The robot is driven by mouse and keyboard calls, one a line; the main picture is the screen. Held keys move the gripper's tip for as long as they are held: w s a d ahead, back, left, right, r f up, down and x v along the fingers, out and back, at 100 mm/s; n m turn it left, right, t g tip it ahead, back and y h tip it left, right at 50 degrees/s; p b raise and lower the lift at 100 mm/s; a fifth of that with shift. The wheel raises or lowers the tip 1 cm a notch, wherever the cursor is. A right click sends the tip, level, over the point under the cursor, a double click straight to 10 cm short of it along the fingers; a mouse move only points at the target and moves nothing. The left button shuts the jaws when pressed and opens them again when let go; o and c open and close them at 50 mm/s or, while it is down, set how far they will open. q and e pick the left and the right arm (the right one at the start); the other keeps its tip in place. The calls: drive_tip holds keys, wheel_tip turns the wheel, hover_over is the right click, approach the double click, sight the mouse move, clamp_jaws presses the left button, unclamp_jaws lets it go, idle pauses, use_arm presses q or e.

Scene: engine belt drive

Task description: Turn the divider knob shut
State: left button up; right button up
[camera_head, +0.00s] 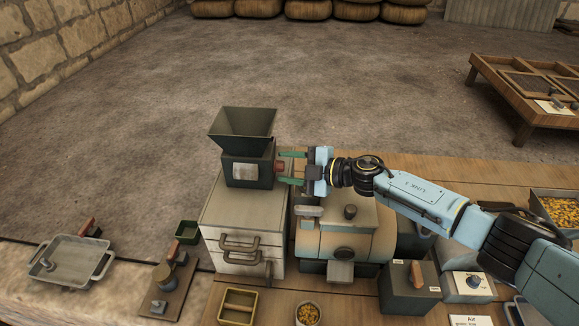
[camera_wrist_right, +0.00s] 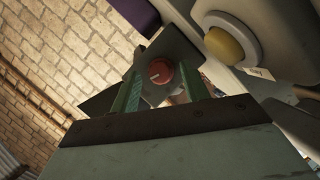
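The divider knob (camera_head: 281,167) is a small red knob on the right side of a dark box under a square hopper (camera_head: 242,127). In the right wrist view the red round knob (camera_wrist_right: 160,71) shows a pale mark and sits on a dark plate. My right gripper (camera_head: 283,168) comes in from the right, its green fingers spread above and below the knob. In the wrist view the gripper (camera_wrist_right: 161,82) has a finger on each side of the knob, with gaps visible. Whether the fingertips reach past the knob's face is hard to tell. My left gripper is not in view.
The hopper stands on a cream drawer cabinet (camera_head: 243,219). A tan drum machine (camera_head: 345,240) stands right of it, below my right arm. A small box (camera_head: 238,305) and a bowl of yellow bits (camera_head: 307,314) are in front. A metal tray (camera_head: 72,262) lies at the left.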

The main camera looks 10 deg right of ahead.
drive_tip(key=v, duration=1.3)
drive_tip(key=shift+d, duration=0.15)
drive_tip(key=shift+s, duration=0.1)
wheel_tip(320, 180, up, 6)
drive_tip(key=w+a+m+t+h+p, duration=0.1)
drive_tip(key=m+t, duration=0.2)
drive_tip(key=m, duration=0.7)
drive_tip(key=w+m+t+h+p, duration=0.1)
drive_tip(key=m+t+p, duration=0.15)
drive_tip(key=m, duration=0.75)
drive_tip(key=s+a+f+m+g+h+p, duration=0.1)
drive_tip(key=s+a+f+m, duration=0.15)
drive_tip(key=m, duration=0.65)
drive_tip(key=s+a+f+m+g+h+p, duration=0.1)
drive_tip(key=s+m+g, duration=0.15)
drive_tip(key=m, duration=0.75)
drive_tip(key=shift+t, duration=0.3)
drive_tip(key=x, duration=0.8)
drive_tip(key=b+x, duration=0.1)
drive_tip(key=x, duration=0.3)
drive_tip(key=shift+w+d+f, duration=0.1)
drive_tip(key=shift+w+f, duration=0.25)
drive_tip(key=shift+f, duration=0.05)
